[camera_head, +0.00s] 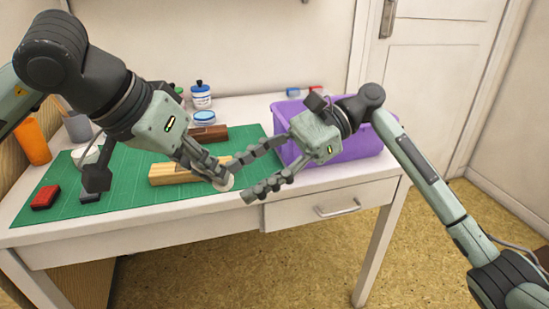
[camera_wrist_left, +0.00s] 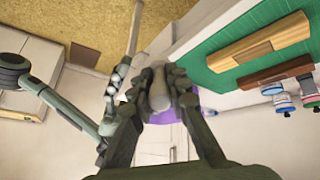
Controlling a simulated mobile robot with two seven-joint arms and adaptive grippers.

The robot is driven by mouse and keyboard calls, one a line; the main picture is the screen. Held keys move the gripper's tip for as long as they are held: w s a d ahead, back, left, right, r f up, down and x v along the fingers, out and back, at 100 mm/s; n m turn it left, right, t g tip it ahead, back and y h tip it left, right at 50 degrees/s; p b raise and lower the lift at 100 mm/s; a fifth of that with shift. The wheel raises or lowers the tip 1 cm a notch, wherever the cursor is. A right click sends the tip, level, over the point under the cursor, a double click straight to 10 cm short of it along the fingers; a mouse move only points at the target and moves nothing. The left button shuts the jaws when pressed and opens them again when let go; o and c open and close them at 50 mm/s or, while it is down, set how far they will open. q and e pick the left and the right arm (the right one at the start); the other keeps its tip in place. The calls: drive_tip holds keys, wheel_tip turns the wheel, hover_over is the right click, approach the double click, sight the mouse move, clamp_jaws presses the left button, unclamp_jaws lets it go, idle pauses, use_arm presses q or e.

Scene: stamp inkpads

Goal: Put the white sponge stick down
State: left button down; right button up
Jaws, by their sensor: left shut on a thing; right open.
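My left gripper (camera_head: 216,176) is shut on the white sponge stick (camera_head: 225,185), whose pale round end shows below the fingertips in the head view. In the left wrist view the pale stick (camera_wrist_left: 158,93) lies between the two fingers of the left gripper (camera_wrist_left: 161,77). The stick is held near the table's front edge, right of a light wooden block.
The light wooden block (camera_head: 165,175) and a brown block (camera_head: 213,134) lie on the green mat (camera_head: 130,201). A purple bin (camera_head: 362,143) stands at right. Red (camera_head: 45,197) and black pads lie at left; bottles (camera_head: 201,96) stand behind. The mat's front middle is clear.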

drive_tip(key=shift+x, duration=0.85)
drive_tip(key=shift+c, duration=0.2)
use_arm(q)
drive_tip(key=shift+w, duration=0.1)
use_arm(e)
clamp_jaws()
use_arm(q)
drive_tip(key=c, duration=1.4)
unclamp_jaws()
